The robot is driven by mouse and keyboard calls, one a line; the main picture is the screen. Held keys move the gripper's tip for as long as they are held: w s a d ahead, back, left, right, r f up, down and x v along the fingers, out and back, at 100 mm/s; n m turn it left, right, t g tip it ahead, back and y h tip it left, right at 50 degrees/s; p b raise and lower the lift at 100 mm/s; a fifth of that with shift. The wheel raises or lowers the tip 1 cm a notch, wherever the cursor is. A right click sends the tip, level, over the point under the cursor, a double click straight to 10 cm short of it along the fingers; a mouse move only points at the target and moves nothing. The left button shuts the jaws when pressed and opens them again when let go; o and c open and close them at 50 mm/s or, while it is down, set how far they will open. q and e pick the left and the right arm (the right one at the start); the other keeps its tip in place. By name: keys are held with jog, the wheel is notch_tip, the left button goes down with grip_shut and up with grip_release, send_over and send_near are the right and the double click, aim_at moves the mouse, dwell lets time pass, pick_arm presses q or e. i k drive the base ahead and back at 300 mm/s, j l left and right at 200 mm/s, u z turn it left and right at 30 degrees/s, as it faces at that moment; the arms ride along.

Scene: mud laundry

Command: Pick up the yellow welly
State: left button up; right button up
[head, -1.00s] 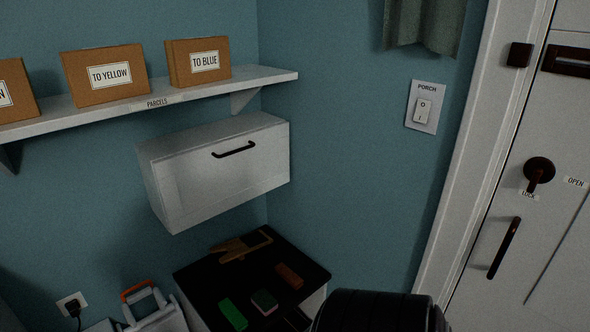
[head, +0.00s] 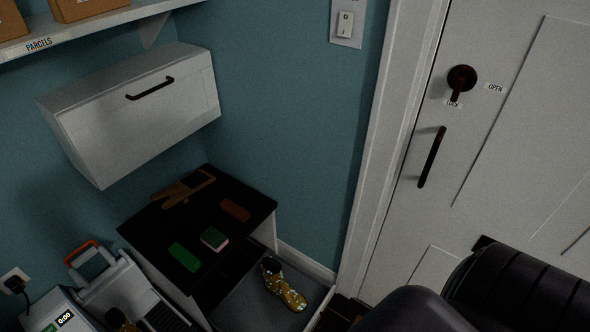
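A dark part of my own arm fills the bottom right. Neither of my grippers shows.
A black-topped bench (head: 152,228) holds a green block (head: 184,257), a pink-and-green block (head: 214,239), a reddish-brown block (head: 235,210) and a wooden item (head: 184,189). A white wall cabinet (head: 140,110) hangs above. A white door (head: 500,150) stands at right. A grey device with an orange-marked handle (head: 82,254) stands left.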

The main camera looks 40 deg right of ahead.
aim_at(275, 284)
jog(key=j+z, duration=0.1)
jog(key=z, duration=0.85)
